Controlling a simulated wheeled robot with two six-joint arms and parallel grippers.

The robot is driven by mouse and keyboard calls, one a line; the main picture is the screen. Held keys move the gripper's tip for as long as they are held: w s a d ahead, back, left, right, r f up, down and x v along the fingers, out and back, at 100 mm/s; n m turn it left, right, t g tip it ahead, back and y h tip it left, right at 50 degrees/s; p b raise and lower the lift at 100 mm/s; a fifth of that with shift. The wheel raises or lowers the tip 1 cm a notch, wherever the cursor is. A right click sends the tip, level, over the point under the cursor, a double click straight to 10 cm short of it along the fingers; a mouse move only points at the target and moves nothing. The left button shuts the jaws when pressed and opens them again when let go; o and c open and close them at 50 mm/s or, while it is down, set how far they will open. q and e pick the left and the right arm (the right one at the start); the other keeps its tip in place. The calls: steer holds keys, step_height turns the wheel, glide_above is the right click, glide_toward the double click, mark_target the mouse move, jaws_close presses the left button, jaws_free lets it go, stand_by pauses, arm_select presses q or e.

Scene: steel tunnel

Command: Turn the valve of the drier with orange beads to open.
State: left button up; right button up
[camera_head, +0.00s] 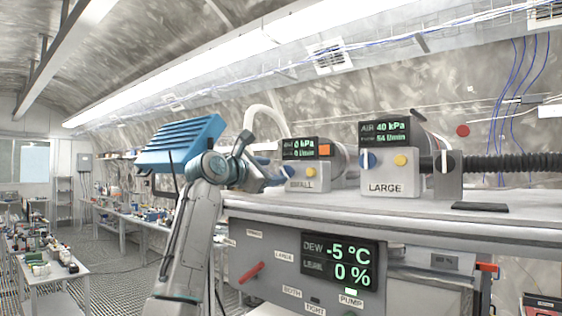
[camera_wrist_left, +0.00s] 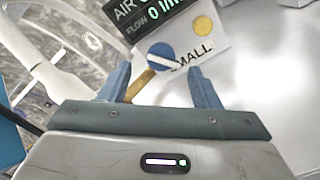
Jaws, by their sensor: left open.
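The unit labelled SMALL (camera_head: 307,185) stands on the bench, with a blue knob (camera_wrist_left: 161,56) carrying a white mark, and a yellow button. Its display reads zero flow. My left gripper (camera_wrist_left: 159,72) is open in front of the SMALL unit. In the wrist view its fingers lie to either side of that knob's lower part; I cannot tell whether they touch it. My right gripper is out of view.
Below the bench top, a panel has a red lever (camera_head: 251,272) and a display (camera_head: 340,262) reading -5 °C and 0 %. A black corrugated hose (camera_head: 510,163) runs right from the LARGE unit. A dark flat object (camera_head: 480,207) lies on the bench.

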mark_target(285, 171)
arm_select(q)
steer(key=p+x, duration=0.1)
steer(key=x, duration=0.3)
steer(key=shift+w+p, duration=0.15)
steer(key=shift+p, duration=0.25)
steer(key=shift+w+d+f, duration=0.1)
steer(key=shift+w+d, duration=0.1)
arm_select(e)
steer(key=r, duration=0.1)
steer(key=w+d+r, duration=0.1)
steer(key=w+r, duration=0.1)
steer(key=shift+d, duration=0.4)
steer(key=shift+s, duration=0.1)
